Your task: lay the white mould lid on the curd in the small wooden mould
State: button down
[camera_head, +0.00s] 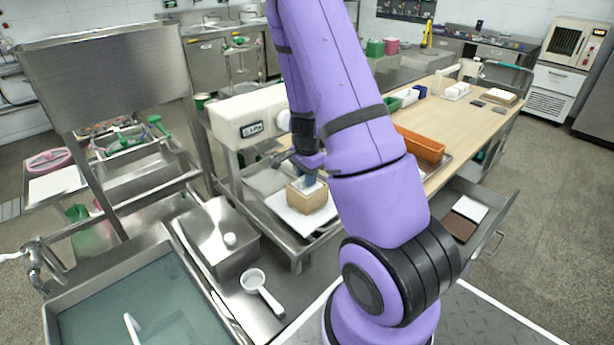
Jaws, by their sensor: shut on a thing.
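The small wooden mould (307,201) stands on a white board (284,212) on the steel bench, left of my arm. My gripper (309,181) points down at the mould's open top and is partly hidden by my own arm. It is shut on a small pale piece, the white mould lid (304,187), which shows at the top of the mould. I cannot tell whether the lid touches the curd. The curd is hidden inside the mould.
A white machine (247,117) with a small display stands behind the mould. A steel box (219,241), a white ladle (259,288) and a water-filled sink (140,305) lie to the left. An orange tray (420,146) is on the wooden table (460,122). A drawer (481,221) stands open at right.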

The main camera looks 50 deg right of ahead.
dwell(0.3)
jog(key=shift+c, duration=2.1)
grip_release()
jog(key=shift+f, duration=0.1)
jog(key=shift+r, duration=3.55)
jog(key=s+a+r+n+t+y, duration=0.1)
jog(key=s+a+r+n, duration=0.1)
jog(key=a+r+n, duration=0.45)
jog(key=s+a+r+n+t+y, duration=0.1)
jog(key=s+a+r+n+t, duration=0.15)
jog(key=a+r, duration=0.75)
jog(key=s+a+r+n+t+h, duration=0.1)
jog(key=s+a+r+n, duration=0.2)
jog(key=s+r, duration=0.3)
jog(key=s+a+r+n+h, duration=0.1)
jog(key=s+a+r+n, duration=0.2)
jog(key=s+r+n, duration=0.3)
jog(key=s, duration=0.2)
jog(key=shift+s+a+n+t, duration=0.25)
jog(key=shift+s+n+t, duration=0.05)
jog(key=shift+s+t, duration=0.1)
